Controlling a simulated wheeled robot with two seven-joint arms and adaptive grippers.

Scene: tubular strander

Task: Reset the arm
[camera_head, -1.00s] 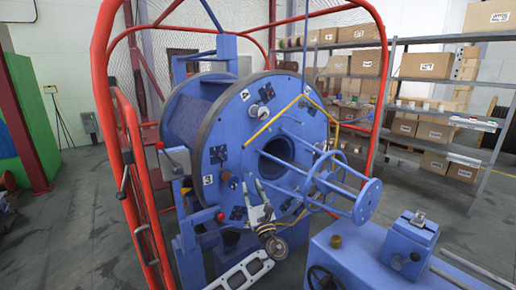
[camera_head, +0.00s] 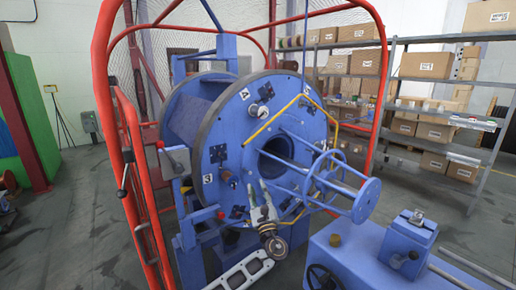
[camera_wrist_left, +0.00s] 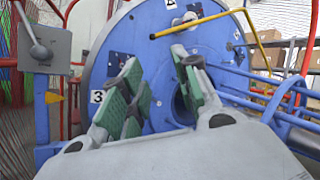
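My left gripper (camera_head: 257,186) points up in front of the lower face of the big blue strander disc (camera_head: 228,145). In the left wrist view its two green-padded fingers (camera_wrist_left: 160,88) stand apart with nothing between them. The disc face (camera_wrist_left: 150,30) is behind them, with the dark central hole (camera_wrist_left: 182,108) partly hidden by the right finger. I cannot tell the exact gap between the fingertips and the disc. My right gripper is not in view.
A red tubular frame (camera_head: 119,110) surrounds the machine. A yellow bent bar (camera_head: 270,122) crosses the disc, and a blue spoked cage (camera_head: 325,180) juts out right of the gripper. A blue machine bed (camera_head: 350,255) stands at lower right. Shelves with boxes (camera_head: 425,65) stand behind.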

